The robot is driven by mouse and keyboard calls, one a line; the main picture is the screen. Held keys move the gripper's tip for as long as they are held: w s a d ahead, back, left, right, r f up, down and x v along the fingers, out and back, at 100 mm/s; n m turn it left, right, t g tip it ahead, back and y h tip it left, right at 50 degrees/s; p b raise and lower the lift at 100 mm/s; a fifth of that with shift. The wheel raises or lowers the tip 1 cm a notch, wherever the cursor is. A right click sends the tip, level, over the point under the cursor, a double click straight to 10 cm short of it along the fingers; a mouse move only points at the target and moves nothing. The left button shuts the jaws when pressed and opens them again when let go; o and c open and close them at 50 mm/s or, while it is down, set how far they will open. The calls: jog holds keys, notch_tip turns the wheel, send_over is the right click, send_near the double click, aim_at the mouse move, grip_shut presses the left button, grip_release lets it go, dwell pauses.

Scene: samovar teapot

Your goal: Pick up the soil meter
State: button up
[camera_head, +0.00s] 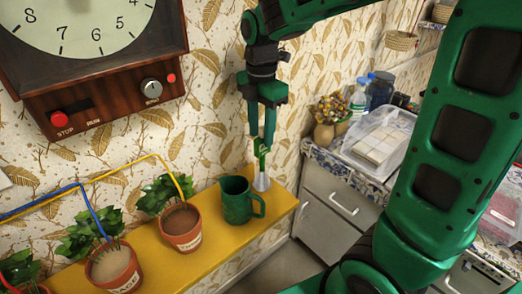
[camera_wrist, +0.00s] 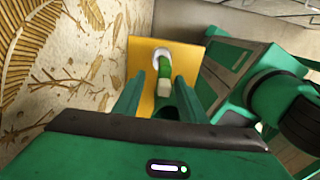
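The thing I take to be the soil meter (camera_head: 261,181) has a green upper part and a pale, flared foot. It stands upright near the right end of the yellow shelf (camera_head: 205,258), beside a green mug. My gripper (camera_head: 262,143) points down over its top. In the wrist view the soil meter (camera_wrist: 164,73) shows between the fingers of my gripper (camera_wrist: 160,84), with a gap on each side. The fingers are open and do not look closed on it. Its pale foot rests on the yellow surface.
The green mug (camera_head: 236,201) stands close left of the soil meter. Potted plants (camera_head: 181,228) line the shelf further left. The papered wall is close behind, with a wooden clock box (camera_head: 105,90) on it. A counter with a clear bin (camera_head: 377,140) is to the right.

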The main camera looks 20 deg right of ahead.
aim_at(261, 151)
jog(key=shift+s+a+f, duration=0.1)
jog(key=shift+s+f, duration=0.05)
jog(key=shift+f, duration=1.55)
jog(key=shift+s+a+f, duration=0.1)
jog(key=shift+s+f, duration=0.05)
jog(key=shift+f, duration=1.5)
jog(key=shift+d, duration=0.1)
grip_shut()
